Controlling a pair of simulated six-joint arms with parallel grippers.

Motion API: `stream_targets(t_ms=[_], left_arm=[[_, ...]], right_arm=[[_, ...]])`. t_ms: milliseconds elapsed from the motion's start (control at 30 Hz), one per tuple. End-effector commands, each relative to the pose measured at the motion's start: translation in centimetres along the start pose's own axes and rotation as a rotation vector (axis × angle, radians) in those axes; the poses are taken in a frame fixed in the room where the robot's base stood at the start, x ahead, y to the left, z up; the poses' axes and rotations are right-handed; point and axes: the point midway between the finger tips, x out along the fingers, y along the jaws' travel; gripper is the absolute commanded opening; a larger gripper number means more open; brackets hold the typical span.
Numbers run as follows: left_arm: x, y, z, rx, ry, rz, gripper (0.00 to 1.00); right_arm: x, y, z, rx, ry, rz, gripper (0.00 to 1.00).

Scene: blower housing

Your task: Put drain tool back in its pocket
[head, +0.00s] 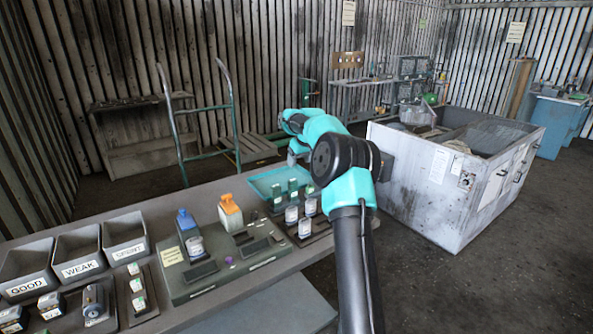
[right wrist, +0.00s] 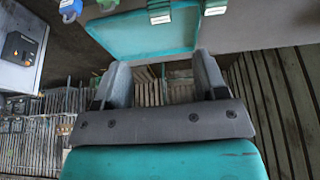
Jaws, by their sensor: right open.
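My right gripper (head: 294,158) reaches over the teal tray (head: 262,184) at the back of the bench, its tips largely hidden behind my arm. In the right wrist view its two grey fingers (right wrist: 160,80) stand wide apart with nothing between them; the tray (right wrist: 150,32) shows beyond them. A grey-green board (head: 220,285) with dark recesses holds a blue-topped item (head: 186,220) and an orange-topped item (head: 230,213), both upright. I cannot tell which item is the drain tool or which recess is its pocket. My left gripper is not in view.
Several small white-and-dark containers (head: 291,214) stand right of the board, near small green blocks at the tray. Bins marked GOOD (head: 27,285), WEAK (head: 82,267) and a third (head: 125,250) line the bench's left. A large grey cabinet (head: 432,193) stands to the right.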

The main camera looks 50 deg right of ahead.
Motion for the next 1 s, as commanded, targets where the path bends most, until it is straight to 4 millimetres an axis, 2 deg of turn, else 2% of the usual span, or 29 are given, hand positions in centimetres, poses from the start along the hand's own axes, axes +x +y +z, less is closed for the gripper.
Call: stream_targets(t_ms=[100, 300, 833, 933, 1000], left_arm=[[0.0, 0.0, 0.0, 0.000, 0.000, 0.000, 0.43], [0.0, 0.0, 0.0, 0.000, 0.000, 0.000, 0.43], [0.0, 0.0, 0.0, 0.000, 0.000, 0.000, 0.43], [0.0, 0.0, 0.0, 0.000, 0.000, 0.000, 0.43], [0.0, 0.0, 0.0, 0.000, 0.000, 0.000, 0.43]], right_arm=[[-1.9, 0.0, 0.0, 0.000, 0.001, 0.000, 0.66], [-3.2, 0.0, 0.0, 0.000, 0.000, 0.000, 0.66], [-3.2, -0.2, 0.0, 0.000, -0.001, -0.001, 0.66], [-2.8, -1.1, 0.0, -0.001, -0.001, -0.006, 0.66], [-2.2, -2.5, 0.1, 0.000, -0.002, -0.012, 0.66]])
